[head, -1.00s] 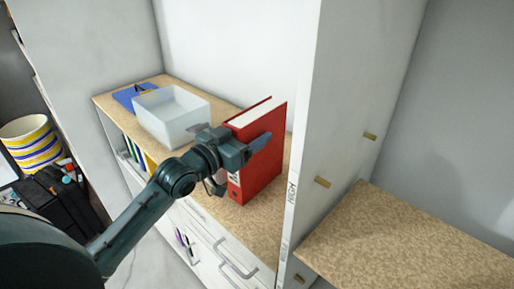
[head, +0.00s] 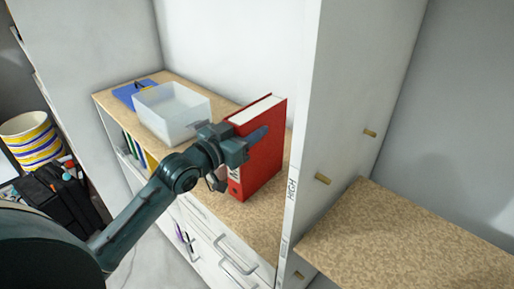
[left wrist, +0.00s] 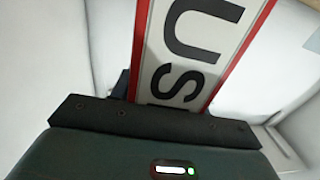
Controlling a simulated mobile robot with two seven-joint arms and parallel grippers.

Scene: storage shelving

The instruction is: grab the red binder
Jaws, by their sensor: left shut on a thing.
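The red binder (head: 262,160) stands upright on the cork-coloured shelf, near the white upright panel on its right. My left gripper (head: 246,142) is at the binder's spine, with one finger along the binder's right-hand face; the other finger is mostly hidden. It is shut on the binder. In the left wrist view, the binder's white spine label (left wrist: 190,50) with large dark letters and red edges fills the middle, right in front of the gripper (left wrist: 165,120). My right gripper is not in view.
A translucent box (head: 172,115) stands on the shelf (head: 225,208) left of the binder, with a blue item (head: 138,93) behind it. The white upright panel (head: 322,120) is close on the right. A striped container (head: 32,140) is at far left. Drawers with handles lie below.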

